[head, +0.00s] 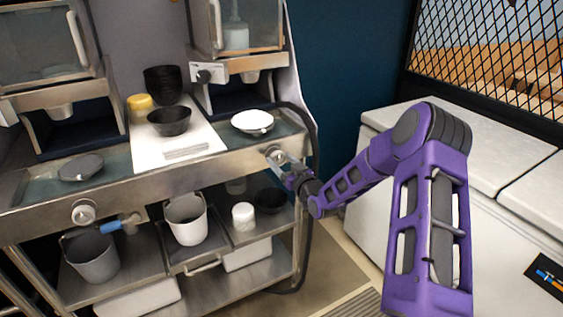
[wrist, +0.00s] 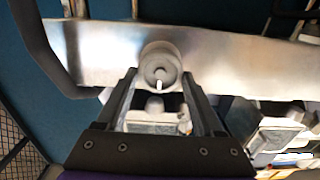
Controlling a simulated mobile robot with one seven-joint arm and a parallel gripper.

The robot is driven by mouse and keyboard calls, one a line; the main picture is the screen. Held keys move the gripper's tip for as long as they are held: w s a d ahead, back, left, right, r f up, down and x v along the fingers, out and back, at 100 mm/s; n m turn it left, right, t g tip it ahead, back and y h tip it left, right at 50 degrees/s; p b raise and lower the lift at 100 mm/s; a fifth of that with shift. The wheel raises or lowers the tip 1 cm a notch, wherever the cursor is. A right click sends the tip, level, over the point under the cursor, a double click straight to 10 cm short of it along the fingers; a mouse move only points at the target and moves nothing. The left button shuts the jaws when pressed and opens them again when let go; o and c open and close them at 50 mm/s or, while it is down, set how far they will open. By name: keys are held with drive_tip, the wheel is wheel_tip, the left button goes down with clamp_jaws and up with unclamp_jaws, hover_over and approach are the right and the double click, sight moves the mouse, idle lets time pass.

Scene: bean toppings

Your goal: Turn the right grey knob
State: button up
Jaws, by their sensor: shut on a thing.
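The right grey knob (head: 274,155) is round and sits on the front face of the steel counter, at its right end. It also shows in the wrist view (wrist: 160,63), with a short white mark at its lower middle. My gripper (head: 284,166) reaches it from the lower right. In the wrist view, the fingers of my gripper (wrist: 159,77) stand on either side of the knob and are shut on it. The left grey knob (head: 83,213) is on the same front face, farther left, and is free.
A white pan (head: 252,121) and black bowls (head: 169,121) stand on the counter above. A black hose (head: 313,190) hangs close beside my gripper. White cabinets (head: 480,140) are at right.

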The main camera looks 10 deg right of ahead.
drive_tip(key=shift+f+m, duration=0.1)
drive_tip(key=shift+m, duration=0.2)
drive_tip(key=m+b, duration=0.2)
drive_tip(key=m, duration=0.1)
drive_tip(key=shift+d+f+m+b, duration=0.1)
drive_tip(key=shift+d+m+b, duration=0.05)
drive_tip(key=shift+m+b, duration=0.25)
drive_tip(key=m+b, duration=0.1)
drive_tip(key=m, duration=0.4)
drive_tip(key=shift+d+m+b, duration=0.1)
drive_tip(key=shift+m+b, duration=0.2)
drive_tip(key=m, duration=0.5)
drive_tip(key=shift+f+b, duration=0.15)
drive_tip(key=shift+b, duration=0.15)
drive_tip(key=m, duration=0.4)
drive_tip(key=shift+m, duration=0.4)
drive_tip(key=o, duration=1.3)
drive_tip(key=shift+o, duration=0.2)
